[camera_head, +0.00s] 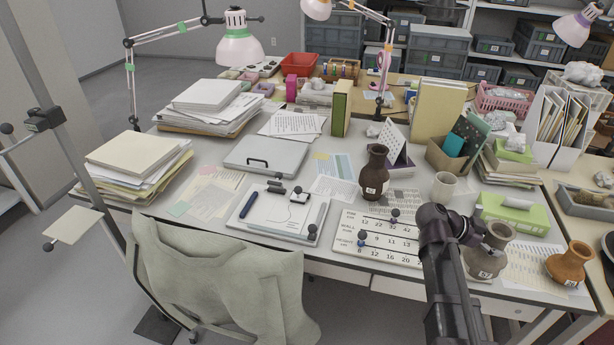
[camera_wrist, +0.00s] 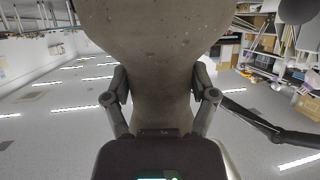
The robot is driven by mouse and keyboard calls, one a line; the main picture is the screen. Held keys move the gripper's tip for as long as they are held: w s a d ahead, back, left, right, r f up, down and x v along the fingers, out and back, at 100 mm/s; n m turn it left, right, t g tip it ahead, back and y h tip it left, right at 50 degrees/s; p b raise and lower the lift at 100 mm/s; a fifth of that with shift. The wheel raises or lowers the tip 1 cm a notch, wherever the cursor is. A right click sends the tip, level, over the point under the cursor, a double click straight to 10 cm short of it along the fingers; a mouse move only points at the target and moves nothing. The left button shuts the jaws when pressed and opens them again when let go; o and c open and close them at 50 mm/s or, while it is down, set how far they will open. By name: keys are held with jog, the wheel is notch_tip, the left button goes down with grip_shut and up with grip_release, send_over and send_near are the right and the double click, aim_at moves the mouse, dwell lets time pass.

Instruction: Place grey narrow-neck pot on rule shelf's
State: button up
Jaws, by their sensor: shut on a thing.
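A grey pot with a narrow neck and flared rim (camera_head: 484,264) is at the right of the desk in the head view, with a small pale label low on its body. My gripper (camera_head: 474,234) reaches it from the left, partly hidden behind my own arm. In the wrist view the grey pot (camera_wrist: 155,25) fills the top middle, and my gripper (camera_wrist: 158,78) has one finger on each side of its neck, shut on it. I cannot tell whether its base touches the desk. A white board with rows of numbers and the word HEIGHT (camera_head: 376,243) lies left of my arm.
A dark brown bottle-shaped pot (camera_head: 375,178) stands behind the board. A white mug (camera_head: 444,186) and a green box (camera_head: 512,212) stand behind my gripper. Dark ball-topped pieces (camera_head: 362,236) stand at the board.

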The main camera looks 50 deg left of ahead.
notch_tip(320, 180, up, 29)
jog(key=p, duration=2.8)
jog(key=shift+r+p, duration=0.15)
jog(key=shift+p, duration=0.25)
